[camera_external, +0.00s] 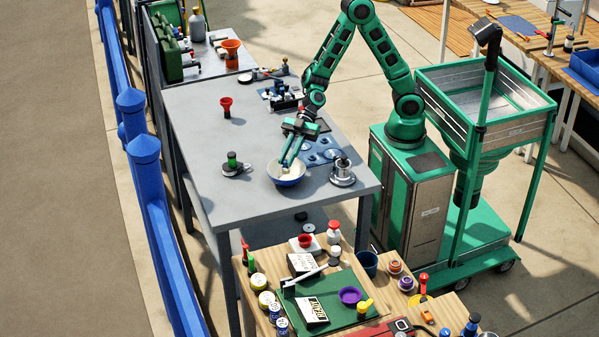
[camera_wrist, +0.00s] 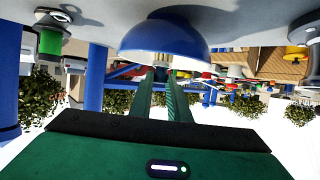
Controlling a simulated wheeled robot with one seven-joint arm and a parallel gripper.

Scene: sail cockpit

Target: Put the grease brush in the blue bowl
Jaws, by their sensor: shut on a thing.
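The blue bowl (camera_external: 288,180) stands on the grey table near its front edge, with a pale inside. It fills the top middle of the wrist view (camera_wrist: 165,38), which looks upside down. My gripper (camera_external: 287,163) points down at the bowl, its fingertips at or just over the opening. In the wrist view the green fingers (camera_wrist: 166,76) close together beside the bowl's rim. They are shut on a small pale, tan piece (camera_wrist: 163,62), which looks like part of the grease brush. Most of the brush is hidden by the fingers and bowl, and I cannot tell whether it touches the bowl.
A green-topped item on a dark dish (camera_external: 233,164) stands left of the bowl. A metal cylinder on a round base (camera_external: 342,173) stands close to its right. A red funnel-like cup (camera_external: 226,106) is farther back. The table's left part is clear.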

